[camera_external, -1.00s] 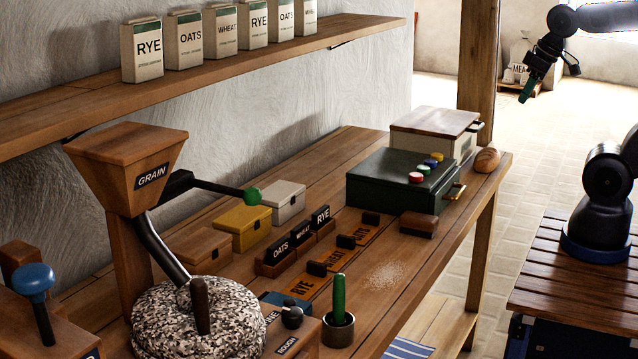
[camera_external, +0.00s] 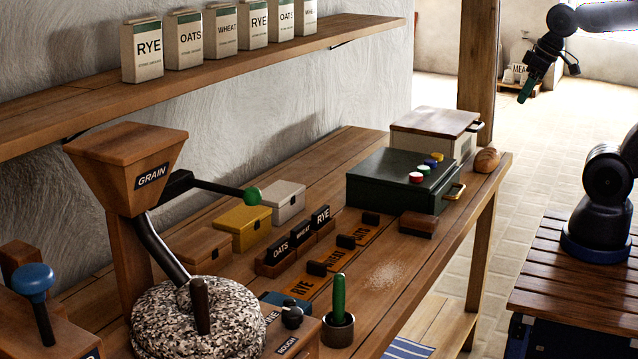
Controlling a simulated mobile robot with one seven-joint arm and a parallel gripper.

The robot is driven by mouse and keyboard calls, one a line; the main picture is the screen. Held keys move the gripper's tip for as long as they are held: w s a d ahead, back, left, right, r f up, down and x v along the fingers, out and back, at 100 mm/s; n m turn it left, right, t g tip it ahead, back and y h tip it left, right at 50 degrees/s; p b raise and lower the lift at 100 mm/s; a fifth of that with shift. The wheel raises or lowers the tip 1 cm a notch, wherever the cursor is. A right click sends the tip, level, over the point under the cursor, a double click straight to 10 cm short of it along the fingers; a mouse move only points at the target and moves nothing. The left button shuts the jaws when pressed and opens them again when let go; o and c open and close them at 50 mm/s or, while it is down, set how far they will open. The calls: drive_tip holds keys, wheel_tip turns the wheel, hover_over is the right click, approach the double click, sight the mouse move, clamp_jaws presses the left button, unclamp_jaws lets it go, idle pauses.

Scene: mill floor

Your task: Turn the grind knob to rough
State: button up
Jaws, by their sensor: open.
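The grind knob (camera_external: 292,315) is a small dark knob on top of a wooden block at the bottom centre, right of the speckled millstone. A label reading ROUGH (camera_external: 287,345) is on the block's front face, and a partly hidden label ending in NE (camera_external: 272,317) is on its left. Which way the knob points is too small to tell. My gripper (camera_external: 527,90) is at the upper right, open and empty, with its green-tipped end pointing down. It is far from the knob, over the floor beyond the bench.
The millstone (camera_external: 170,325) with an upright handle stands left of the knob. A metal cup with a green rod (camera_external: 339,300) is close on its right. The grain hopper (camera_external: 130,165) and a green-ended lever (camera_external: 252,196) stand above. The bench's right front is mostly clear.

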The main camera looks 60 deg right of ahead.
drive_tip(key=w+a+r+n+g, duration=0.1)
drive_tip(key=w+a+r, duration=0.45)
drive_tip(key=w, duration=0.25)
drive_tip(key=w+a+r+n, duration=0.2)
drive_tip(key=w+a+r, duration=0.2)
drive_tip(key=w+a, duration=0.4)
drive_tip(key=w+a+f+n+g, duration=0.1)
drive_tip(key=w+a, duration=0.4)
drive_tip(key=a, duration=0.6)
drive_tip(key=w+a+f+n, duration=0.1)
drive_tip(key=w+a, duration=0.3)
drive_tip(key=a, duration=0.6)
drive_tip(key=w+a+n+g, duration=0.1)
drive_tip(key=w+a, duration=0.4)
drive_tip(key=a, duration=0.6)
drive_tip(key=n+g, duration=0.2)
drive_tip(key=n, duration=0.1)
hover_over(292, 311)
wheel_tip(292, 311, down, 17)
wheel_tip(292, 311, down, 12)
drive_tip(key=shift+r, duration=0.2)
